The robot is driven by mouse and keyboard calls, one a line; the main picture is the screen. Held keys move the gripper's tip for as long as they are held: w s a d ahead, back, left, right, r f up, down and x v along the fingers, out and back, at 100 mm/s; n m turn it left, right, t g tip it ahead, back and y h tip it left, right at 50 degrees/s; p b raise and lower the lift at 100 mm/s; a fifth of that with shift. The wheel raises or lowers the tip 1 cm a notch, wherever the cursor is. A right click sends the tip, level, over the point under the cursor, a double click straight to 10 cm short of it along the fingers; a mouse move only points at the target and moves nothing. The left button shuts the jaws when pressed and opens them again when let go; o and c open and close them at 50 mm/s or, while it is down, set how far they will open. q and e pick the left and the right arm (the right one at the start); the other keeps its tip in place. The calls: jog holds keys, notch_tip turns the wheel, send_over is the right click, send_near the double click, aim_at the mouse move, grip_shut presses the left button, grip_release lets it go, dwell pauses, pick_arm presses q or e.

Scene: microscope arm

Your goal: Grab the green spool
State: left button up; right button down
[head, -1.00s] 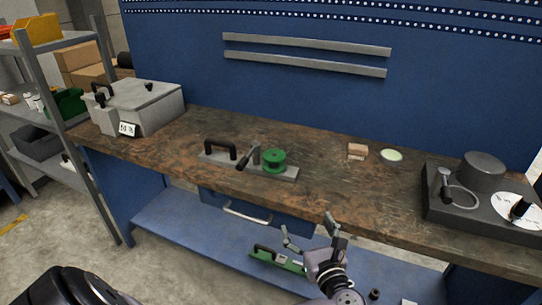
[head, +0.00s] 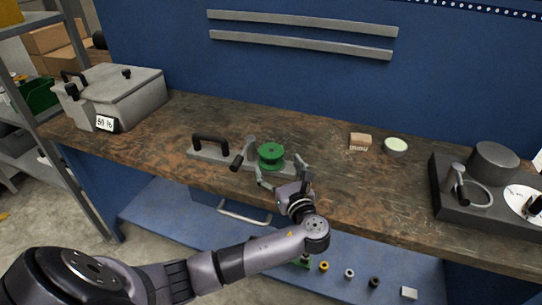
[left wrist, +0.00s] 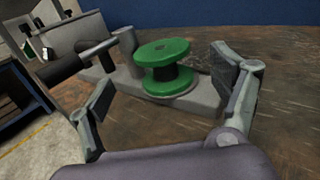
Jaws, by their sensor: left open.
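The green spool (head: 271,155) stands upright on a grey metal base (head: 213,153) on the wooden workbench. In the left wrist view the spool (left wrist: 163,53) shows two green flanges with a dark core between them. My left gripper (head: 283,175) is open just in front of the spool, at the bench's front edge. In the left wrist view its fingers (left wrist: 165,95) are spread wide, with the spool beyond and between them, not touched. My right gripper is not in view.
A black handle (head: 210,139) and a lever with a black grip (head: 237,161) stand on the same base, left of the spool.

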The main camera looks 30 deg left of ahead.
aim_at(267, 145)
pick_arm(q)
jog(key=shift+w+a, duration=0.35)
jog(key=shift+a, duration=0.1)
jog(key=shift+w+a+r, duration=0.1)
jog(key=shift+w+a, duration=0.2)
jog(key=shift+a, duration=0.05)
jog(key=x, duration=0.3)
jog(key=shift+w+a+p, duration=0.25)
jog(key=shift+w+p, duration=0.05)
jog(key=shift+p, duration=0.05)
jog(key=shift+w+a, duration=0.3)
jog(key=shift+a, duration=0.1)
jog(key=shift+c, duration=1.2)
jog(key=c, duration=0.9)
jog(key=shift+c, duration=0.8)
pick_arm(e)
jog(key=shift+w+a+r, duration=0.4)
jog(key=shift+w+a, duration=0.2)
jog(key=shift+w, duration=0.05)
